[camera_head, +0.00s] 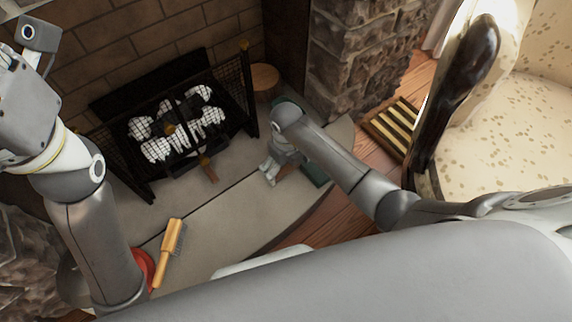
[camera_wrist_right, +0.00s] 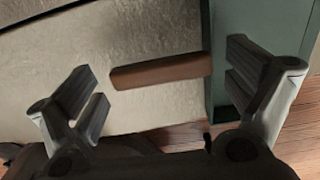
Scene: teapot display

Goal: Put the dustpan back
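The dustpan is green with a brown wooden handle. Its green pan (camera_head: 314,175) shows at the hearth's right edge in the head view, partly behind my right arm. In the right wrist view the handle (camera_wrist_right: 160,70) points left from the green part (camera_wrist_right: 258,38), between the fingers of my right gripper (camera_wrist_right: 165,92). That gripper is open with wide gaps, and neither finger is clearly touching the handle. In the head view the right gripper (camera_head: 272,172) is low over the hearth, beside the handle. My left arm is raised at the left; its fingertips are not visible.
A wooden-handled brush (camera_head: 170,252) lies on the hearth (camera_head: 235,215), near a red object (camera_head: 145,266) partly hidden by my left arm. A fireplace screen and grate (camera_head: 180,130) stand behind. An armchair (camera_head: 520,130) and a floor vent (camera_head: 390,128) are at the right.

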